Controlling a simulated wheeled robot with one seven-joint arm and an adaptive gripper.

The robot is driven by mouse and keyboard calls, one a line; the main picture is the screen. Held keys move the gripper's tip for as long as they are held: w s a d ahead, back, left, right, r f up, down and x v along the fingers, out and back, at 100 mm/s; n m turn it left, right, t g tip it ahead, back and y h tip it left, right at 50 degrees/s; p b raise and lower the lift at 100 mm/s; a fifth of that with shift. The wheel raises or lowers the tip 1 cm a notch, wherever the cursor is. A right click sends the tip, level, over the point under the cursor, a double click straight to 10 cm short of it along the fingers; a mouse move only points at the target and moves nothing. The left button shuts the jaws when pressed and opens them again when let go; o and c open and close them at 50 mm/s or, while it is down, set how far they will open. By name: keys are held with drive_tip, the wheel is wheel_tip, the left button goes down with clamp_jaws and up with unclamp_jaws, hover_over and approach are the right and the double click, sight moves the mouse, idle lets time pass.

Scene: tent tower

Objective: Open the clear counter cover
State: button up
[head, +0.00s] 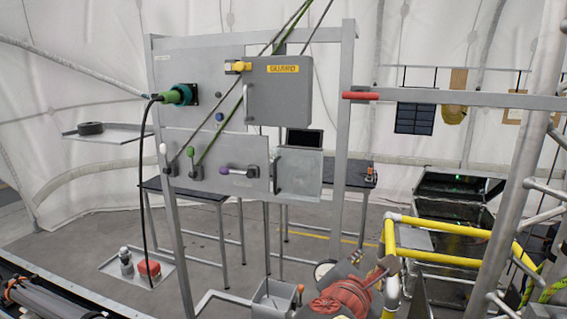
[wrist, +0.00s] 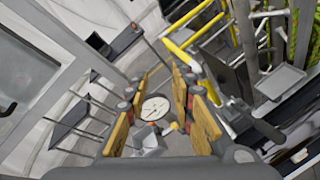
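What looks like the counter cover (head: 299,174) is a pale grey, hinged-looking panel at the lower right of the grey control board in the head view. A dark upright handle (head: 276,173) is at its left edge. A black display (head: 304,138) shows just above it. I cannot tell whether the panel is clear or how far it stands open. My gripper (wrist: 158,88) is open in the wrist view, with yellow-brown pads apart and nothing between them.
A grey box marked GUARD (head: 277,92) is above the panel. A purple-knobbed lever (head: 238,171) is to its left. Yellow rails (head: 440,259) stand at right. A round white gauge (wrist: 154,109) lies beyond my fingers. Dark tables (head: 185,189) stand behind the board.

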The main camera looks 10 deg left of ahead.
drive_tip(key=a+r+n+t+y+p, duration=0.3)
drive_tip(key=a+r+n, duration=0.3)
drive_tip(key=a+r, duration=0.45)
drive_tip(key=n+t+y+p, duration=0.1)
drive_tip(key=n+y+p, duration=0.15)
drive_tip(key=n, duration=0.25)
approach(275, 177)
drive_tip(key=w, duration=0.6)
drive_tip(key=w+a, duration=0.1)
drive_tip(key=w, duration=0.1)
drive_tip(key=shift+w+p, duration=0.35)
drive_tip(key=shift+w, duration=0.05)
drive_tip(key=shift+c, duration=0.3)
clamp_jaws()
